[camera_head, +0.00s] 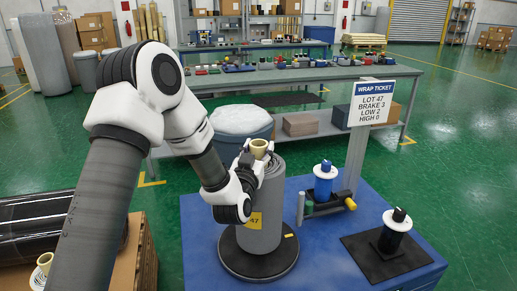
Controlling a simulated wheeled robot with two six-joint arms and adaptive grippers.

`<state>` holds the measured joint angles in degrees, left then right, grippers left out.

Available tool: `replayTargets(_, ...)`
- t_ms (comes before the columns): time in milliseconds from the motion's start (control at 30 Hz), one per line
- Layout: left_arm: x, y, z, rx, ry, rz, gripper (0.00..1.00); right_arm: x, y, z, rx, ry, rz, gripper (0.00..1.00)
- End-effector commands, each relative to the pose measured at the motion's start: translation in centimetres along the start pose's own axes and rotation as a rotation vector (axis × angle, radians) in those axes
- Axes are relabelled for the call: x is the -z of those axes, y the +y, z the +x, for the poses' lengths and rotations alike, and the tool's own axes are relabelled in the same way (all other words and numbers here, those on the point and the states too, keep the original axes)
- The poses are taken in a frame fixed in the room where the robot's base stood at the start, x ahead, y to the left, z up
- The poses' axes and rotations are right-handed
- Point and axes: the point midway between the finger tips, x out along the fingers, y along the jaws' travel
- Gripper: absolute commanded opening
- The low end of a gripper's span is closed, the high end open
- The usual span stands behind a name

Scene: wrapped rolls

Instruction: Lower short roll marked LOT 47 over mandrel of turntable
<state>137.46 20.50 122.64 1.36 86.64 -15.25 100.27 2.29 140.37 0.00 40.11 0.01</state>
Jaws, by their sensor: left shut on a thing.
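A grey roll (264,212) with a yellow label ending in "47" stands upright over the black turntable (229,260) on the blue table. Its tan core (259,147) sticks up at the top. My left gripper (257,162) is at the top of the roll and shut on it near the core. The fingertips are small and partly hidden. The mandrel is hidden by the roll. I cannot tell whether the roll's lower end touches the turntable or hangs just above it. My right gripper is out of view.
A cardboard box (142,262) and dark wrapped roll (40,222) are at left.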

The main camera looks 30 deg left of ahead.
Motion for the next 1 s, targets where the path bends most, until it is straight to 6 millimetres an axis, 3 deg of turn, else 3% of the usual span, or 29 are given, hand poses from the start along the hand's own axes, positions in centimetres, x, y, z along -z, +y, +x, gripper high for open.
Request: replayTargets(1000,-1.4,0.0,-0.2,0.000,0.003,0.000,0.00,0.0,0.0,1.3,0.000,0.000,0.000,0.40)
